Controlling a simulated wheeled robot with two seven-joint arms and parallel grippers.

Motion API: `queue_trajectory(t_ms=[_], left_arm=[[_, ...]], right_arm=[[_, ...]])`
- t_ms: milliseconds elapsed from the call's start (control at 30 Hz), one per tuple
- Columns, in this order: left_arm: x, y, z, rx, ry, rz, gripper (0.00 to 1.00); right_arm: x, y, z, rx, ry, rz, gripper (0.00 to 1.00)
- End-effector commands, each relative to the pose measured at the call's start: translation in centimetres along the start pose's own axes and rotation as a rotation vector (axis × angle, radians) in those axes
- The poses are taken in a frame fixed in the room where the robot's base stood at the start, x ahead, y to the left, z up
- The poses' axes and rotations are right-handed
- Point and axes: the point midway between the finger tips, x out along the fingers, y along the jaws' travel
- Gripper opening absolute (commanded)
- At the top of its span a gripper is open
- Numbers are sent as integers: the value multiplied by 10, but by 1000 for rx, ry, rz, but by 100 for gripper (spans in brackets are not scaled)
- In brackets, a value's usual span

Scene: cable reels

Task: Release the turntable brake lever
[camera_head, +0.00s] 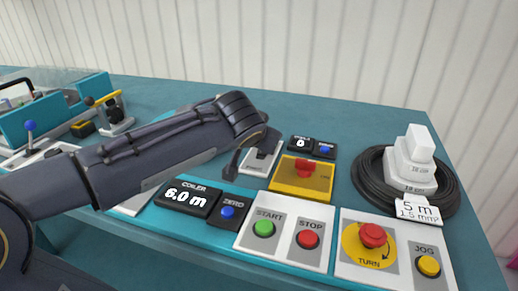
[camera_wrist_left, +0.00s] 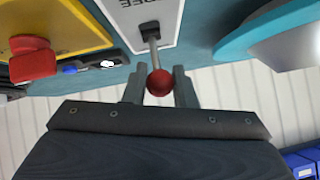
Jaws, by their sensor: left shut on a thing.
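The brake lever shows in the left wrist view as a thin metal rod with a red ball knob (camera_wrist_left: 160,83), rising from a white and grey plate (camera_wrist_left: 168,25). My left gripper (camera_wrist_left: 159,88) is shut on the lever, one finger on each side at the knob. In the head view my left arm reaches in from the left, and my left gripper (camera_head: 236,165) is at the lever plate (camera_head: 262,162). The knob is hidden there behind the gripper and wrist. My right gripper is not in view.
Beside the lever plate is a yellow panel (camera_head: 288,187) with a red switch (camera_head: 305,168). In front are START and STOP buttons and a red TURN knob (camera_head: 372,236). A black cable coil (camera_head: 365,180) with a white stacked block lies right. The table's back right is clear.

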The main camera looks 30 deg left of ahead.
Motion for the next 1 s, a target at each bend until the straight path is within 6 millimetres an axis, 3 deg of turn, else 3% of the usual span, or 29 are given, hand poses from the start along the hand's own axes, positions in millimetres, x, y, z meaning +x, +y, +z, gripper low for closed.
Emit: queue_trajectory(t_ms=[500, 533, 667, 1000], left_arm=[[-1, 1, 0, -1, 19, -4, 0], [-1, 1, 0, -1, 19, -4, 26], [-1, 1, 1, -1, 18, -4, 43], [-4, 0, 0, -1, 18, -4, 46]], right_arm=[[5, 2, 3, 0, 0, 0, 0], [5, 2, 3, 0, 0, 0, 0], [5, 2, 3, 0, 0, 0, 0], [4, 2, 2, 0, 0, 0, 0]])
